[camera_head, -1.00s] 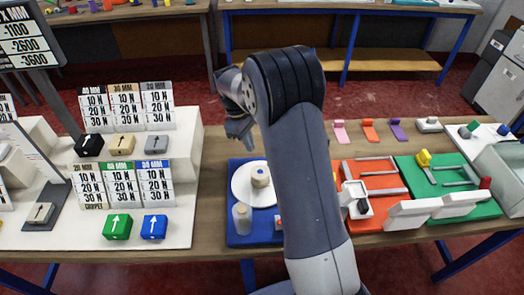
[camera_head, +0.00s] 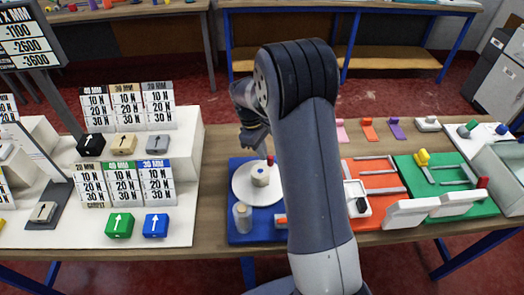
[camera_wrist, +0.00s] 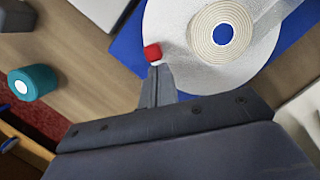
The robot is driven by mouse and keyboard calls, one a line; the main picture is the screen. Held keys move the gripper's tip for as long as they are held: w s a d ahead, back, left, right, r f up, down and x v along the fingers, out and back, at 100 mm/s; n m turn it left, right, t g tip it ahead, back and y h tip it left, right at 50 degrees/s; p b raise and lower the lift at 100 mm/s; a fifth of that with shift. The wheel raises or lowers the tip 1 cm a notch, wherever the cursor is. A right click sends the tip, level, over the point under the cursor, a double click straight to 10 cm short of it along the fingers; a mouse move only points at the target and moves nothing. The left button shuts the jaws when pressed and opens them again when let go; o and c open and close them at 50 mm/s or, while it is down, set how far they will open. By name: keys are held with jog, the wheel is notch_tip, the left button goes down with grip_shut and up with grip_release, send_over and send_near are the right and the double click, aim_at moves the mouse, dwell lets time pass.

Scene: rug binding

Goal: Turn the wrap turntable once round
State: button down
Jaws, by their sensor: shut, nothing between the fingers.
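The wrap turntable (camera_head: 243,190) is a white round disc on a blue board (camera_head: 240,164). A beige roll (camera_head: 260,176) with a blue centre sits on its middle. In the wrist view the turntable (camera_wrist: 180,30) carries the roll (camera_wrist: 221,33), and a red knob (camera_wrist: 153,52) stands at its rim. In the head view the red knob (camera_head: 270,159) is at the far edge of the disc. My gripper (camera_wrist: 154,70) is shut and empty, its tips right by the knob. Whether they touch it I cannot tell.
A white bottle-like container (camera_head: 242,217) stands at the board's front left corner. Orange (camera_head: 374,165) and green (camera_head: 440,175) boards with white fixtures lie to the right. Label stands and coloured blocks fill the left.

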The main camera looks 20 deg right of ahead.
jog(key=shift+s+d+m, duration=0.2)
jog(key=shift+d+m, duration=0.3)
jog(key=shift+m, duration=0.2)
jog(key=shift+s+d+m, duration=0.15)
jog(key=shift+d+m, duration=0.05)
jog(key=shift+m, duration=0.2)
jog(key=shift+s+d+m+g+y, duration=0.15)
jog(key=shift+s+d+m+y, duration=0.2)
jog(key=shift+m, duration=0.35)
jog(key=shift+s+d+m+g+y, duration=0.15)
jog(key=shift+s+d+m, duration=0.2)
jog(key=shift+m, duration=0.35)
jog(key=shift+s+d+m+y, duration=0.25)
jog(key=shift+s+d+m, duration=0.2)
jog(key=shift+m, duration=0.55)
jog(key=shift+s+d+m+y, duration=0.3)
jog(key=shift+s+m, duration=0.25)
jog(key=shift+m, duration=0.45)
jog(key=shift+s+m, duration=0.15)
jog(key=shift+m, duration=0.15)
jog(key=v, duration=1)
jog(key=shift+w+r+b, duration=0.25)
jog(key=shift+r+b, duration=0.15)
jog(key=shift+b, duration=0.05)
